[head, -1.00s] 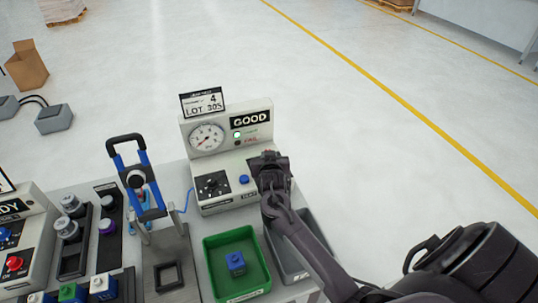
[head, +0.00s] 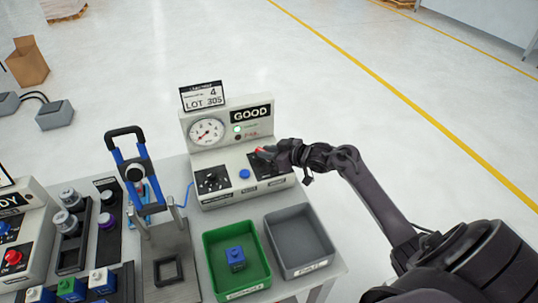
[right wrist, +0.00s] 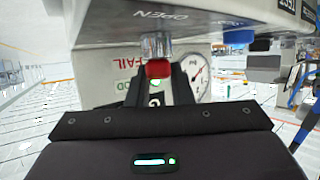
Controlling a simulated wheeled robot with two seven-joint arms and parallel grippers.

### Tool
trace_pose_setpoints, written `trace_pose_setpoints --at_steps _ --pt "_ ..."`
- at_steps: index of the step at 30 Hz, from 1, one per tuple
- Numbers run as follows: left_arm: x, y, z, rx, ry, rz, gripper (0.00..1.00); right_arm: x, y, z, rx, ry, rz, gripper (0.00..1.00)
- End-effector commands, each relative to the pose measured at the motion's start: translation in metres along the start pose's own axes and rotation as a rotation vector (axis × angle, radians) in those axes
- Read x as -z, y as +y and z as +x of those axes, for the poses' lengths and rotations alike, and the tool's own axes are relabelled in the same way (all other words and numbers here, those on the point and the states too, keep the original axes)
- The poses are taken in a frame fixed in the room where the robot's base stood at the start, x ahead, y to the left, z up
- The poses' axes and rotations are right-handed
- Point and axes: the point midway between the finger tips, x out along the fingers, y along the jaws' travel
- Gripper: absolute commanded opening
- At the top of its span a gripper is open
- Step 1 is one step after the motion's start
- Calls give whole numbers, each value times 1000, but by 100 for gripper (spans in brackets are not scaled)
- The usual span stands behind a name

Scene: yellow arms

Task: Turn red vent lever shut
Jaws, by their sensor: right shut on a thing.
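The red vent lever (head: 263,150) is on the right part of the grey test panel's sloped face (head: 214,200). Only a little of its red part shows in the head view, at my right gripper's tips. My right gripper (head: 272,154) reaches it from the right. In the right wrist view the lever's red tip (right wrist: 158,69) sits between the two dark fingers, below a clear, shiny hub. The gripper is shut on it. An "OPEN" label shows on the panel near the hub. My left gripper is not in view.
In front stand a green bin (head: 210,268) with a blue block and an empty grey bin (head: 325,262). A blue-handled press (head: 130,165) stands left.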

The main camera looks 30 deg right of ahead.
Motion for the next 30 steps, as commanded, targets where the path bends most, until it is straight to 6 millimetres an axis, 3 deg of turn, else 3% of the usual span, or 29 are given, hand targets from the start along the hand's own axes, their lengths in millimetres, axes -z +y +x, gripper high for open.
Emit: trace_pose_setpoints --at_steps 9,27,28,30 --pt "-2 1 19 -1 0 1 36 3 1 1 130 9 -60 0" --pt "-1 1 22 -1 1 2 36 5 -1 1 167 10 -75 0" --pt "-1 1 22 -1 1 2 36 5 -1 1 167 10 -75 21" --pt "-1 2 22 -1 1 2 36 4 -1 1 167 10 -74 30"
